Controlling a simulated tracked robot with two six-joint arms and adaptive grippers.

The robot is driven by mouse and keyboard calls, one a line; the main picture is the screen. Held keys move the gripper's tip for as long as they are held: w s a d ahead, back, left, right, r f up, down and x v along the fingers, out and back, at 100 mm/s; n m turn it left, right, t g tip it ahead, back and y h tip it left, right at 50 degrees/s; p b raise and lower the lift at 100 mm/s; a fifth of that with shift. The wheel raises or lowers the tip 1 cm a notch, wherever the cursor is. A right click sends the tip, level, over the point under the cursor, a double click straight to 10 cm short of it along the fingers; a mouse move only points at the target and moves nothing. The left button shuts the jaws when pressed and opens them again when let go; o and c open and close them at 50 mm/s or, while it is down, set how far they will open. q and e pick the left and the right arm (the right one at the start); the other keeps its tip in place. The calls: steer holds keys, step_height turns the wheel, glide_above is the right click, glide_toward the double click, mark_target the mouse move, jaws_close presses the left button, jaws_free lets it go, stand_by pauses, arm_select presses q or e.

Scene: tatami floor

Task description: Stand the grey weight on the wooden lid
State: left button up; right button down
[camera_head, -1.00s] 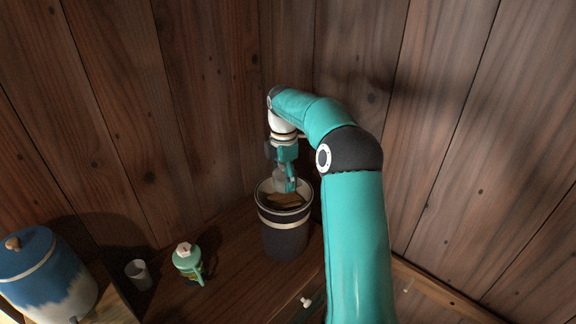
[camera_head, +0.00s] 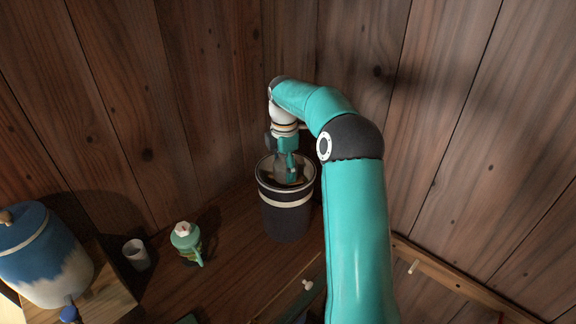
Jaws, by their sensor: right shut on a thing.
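A dark crock (camera_head: 286,222) with a pale band stands upright on the wooden surface in the middle. The wooden lid (camera_head: 300,181) lies inside its mouth, mostly hidden by the gripper and the rim. My right gripper (camera_head: 289,176) points down into the mouth and is shut on the grey weight (camera_head: 279,163). The weight is small, pale and partly hidden behind the fingers. I cannot tell whether it touches the lid. My left gripper is out of view.
A green and white jug (camera_head: 186,241) and a grey cup (camera_head: 137,253) stand left of the crock. A large blue and white jar (camera_head: 45,262) with a tap stands at the far left. Wooden walls close in behind. A white knob (camera_head: 307,285) shows at the front.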

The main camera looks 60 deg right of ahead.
steer(key=shift+c, duration=0.7)
jaws_free()
steer(key=shift+s+f, duration=0.1)
step_height(320, 180, up, 12)
steer(key=shift+r+p, duration=0.25)
steer(key=shift+p, duration=0.8)
